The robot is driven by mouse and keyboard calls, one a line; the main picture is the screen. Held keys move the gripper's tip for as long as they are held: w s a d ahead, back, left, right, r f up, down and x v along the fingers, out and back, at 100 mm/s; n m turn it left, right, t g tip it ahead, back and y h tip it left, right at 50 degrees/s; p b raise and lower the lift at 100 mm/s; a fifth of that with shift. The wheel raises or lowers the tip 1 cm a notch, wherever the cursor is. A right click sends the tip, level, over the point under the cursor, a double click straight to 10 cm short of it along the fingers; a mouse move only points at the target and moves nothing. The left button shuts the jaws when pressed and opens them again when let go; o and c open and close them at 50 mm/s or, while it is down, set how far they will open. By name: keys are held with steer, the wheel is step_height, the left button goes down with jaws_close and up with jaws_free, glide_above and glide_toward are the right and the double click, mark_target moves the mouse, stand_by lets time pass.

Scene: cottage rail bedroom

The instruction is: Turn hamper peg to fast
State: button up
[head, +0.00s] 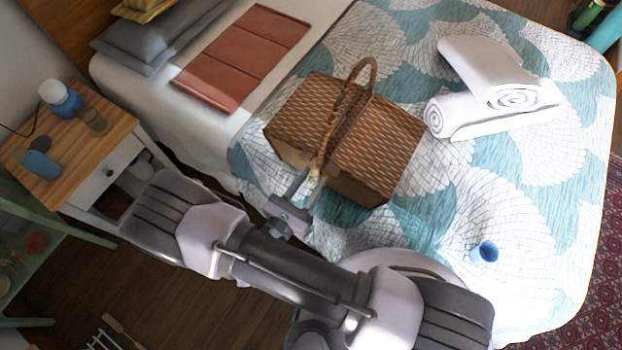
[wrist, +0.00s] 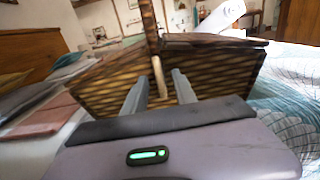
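The hamper is a brown wicker picnic basket (head: 390,145) with a two-flap lid and an arched handle (head: 365,72), standing on the bed. A pale wooden peg (wrist: 158,78) shows on its near side, below the foot of the handle, close to upright with a slight tilt. In the head view the peg (head: 316,172) is small and partly hidden by my fingers. My gripper (head: 313,179) is at the hamper's near side. In the wrist view its two fingers (wrist: 161,78) are apart, with the peg between them in the picture; I cannot tell whether they touch it.
The bed (head: 480,200) has a teal-and-white patterned cover. Rolled white towels (head: 490,85) lie right of the hamper, a blue cup (head: 485,252) nearer me. A folded terracotta blanket (head: 243,55) lies left. A wooden nightstand (head: 118,118) stands beside the bed.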

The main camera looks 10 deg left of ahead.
stand_by(0.4)
steer(key=p+v, duration=0.2)
steer(key=v, duration=1.5)
steer(key=shift+s, duration=0.2)
steer(key=w+d+r+m+g+h+b, duration=0.1)
steer(key=w+d+r+m+g, duration=0.35)
steer(key=r+m+g, duration=0.3)
steer(key=w+d+r+m+g+h, duration=0.1)
steer(key=w+d+r+m+g, duration=0.35)
steer(key=r+m+g, duration=0.35)
steer(key=d+r+m+t+y+b, duration=0.2)
steer(key=d+r+m+t+y, duration=0.2)
steer(key=d+r+m+y, duration=0.7)
step_height(320, 180, up, 4)
steer(key=d+m, duration=0.2)
steer(key=m, duration=0.7)
steer(key=shift+d+t, duration=0.25)
steer(key=shift+t, duration=0.1)
